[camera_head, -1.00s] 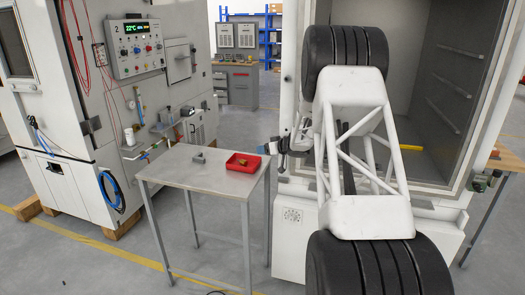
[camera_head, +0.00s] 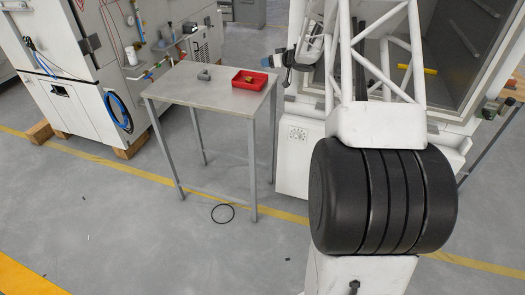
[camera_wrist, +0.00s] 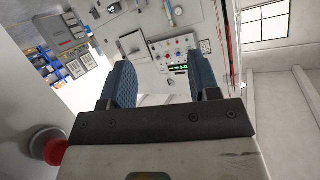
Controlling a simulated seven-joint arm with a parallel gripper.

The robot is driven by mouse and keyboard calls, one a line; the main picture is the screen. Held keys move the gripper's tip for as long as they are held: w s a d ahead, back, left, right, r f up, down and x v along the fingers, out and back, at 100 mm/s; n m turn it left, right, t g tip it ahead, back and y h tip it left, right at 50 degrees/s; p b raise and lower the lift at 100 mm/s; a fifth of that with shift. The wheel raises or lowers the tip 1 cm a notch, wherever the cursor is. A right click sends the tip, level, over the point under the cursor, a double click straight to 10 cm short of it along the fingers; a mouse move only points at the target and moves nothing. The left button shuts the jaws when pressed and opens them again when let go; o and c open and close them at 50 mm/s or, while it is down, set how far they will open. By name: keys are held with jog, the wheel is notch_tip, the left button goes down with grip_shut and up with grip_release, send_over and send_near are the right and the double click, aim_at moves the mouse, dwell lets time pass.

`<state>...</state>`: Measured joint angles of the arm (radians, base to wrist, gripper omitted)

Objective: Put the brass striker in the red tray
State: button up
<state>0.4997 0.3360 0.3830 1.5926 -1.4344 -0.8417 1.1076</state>
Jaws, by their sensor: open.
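The red tray (camera_head: 249,86) lies on the right part of a small grey metal table. A small brass-coloured piece (camera_head: 249,78) is inside it; it is too small to tell whether it is the striker. My gripper (camera_head: 274,61) is just right of and above the tray in the head view, apart from it as far as I can tell. In the wrist view my gripper (camera_wrist: 162,58) shows two blue ribbed fingers spread apart with nothing between them. The wrist view shows neither the tray nor the table.
The table (camera_head: 190,90) has a small grey fixture (camera_head: 203,73) left of the tray; its front left is bare. A white cabinet with hoses (camera_head: 110,75) stands at left. An open white chamber (camera_head: 455,75) stands at right, behind my arm.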

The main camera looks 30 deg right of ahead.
jog(key=s+a+r+m+h, duration=0.1)
jog(key=s+a+r+h, duration=0.1)
jog(key=s+a+r, duration=0.3)
jog(key=a+r+m+h, duration=0.1)
jog(key=a+r+h, duration=0.15)
jog(key=r, duration=0.35)
jog(key=s+a+r+m+g+h, duration=0.1)
jog(key=s+a+r+h, duration=0.1)
jog(key=s+a+r, duration=0.35)
jog(key=s+a+r+m+h, duration=0.1)
jog(key=s+a+r+h, duration=0.15)
jog(key=s, duration=0.65)
jog(key=s+a+f+g+y, duration=0.1)
jog(key=s+a, duration=0.5)
jog(key=s, duration=0.8)
jog(key=s+a+f+g+y, duration=0.1)
jog(key=s+a+f+g, duration=0.2)
jog(key=s, duration=1.1)
jog(key=s+a+f+n+g+y, duration=0.1)
jog(key=s+a+g, duration=0.3)
jog(key=s+a, duration=0.5)
jog(key=s+f, duration=0.1)
jog(key=s, duration=0.3)
jog(key=shift+s+a+f+g, duration=0.2)
jog(key=shift+s+a+g, duration=0.2)
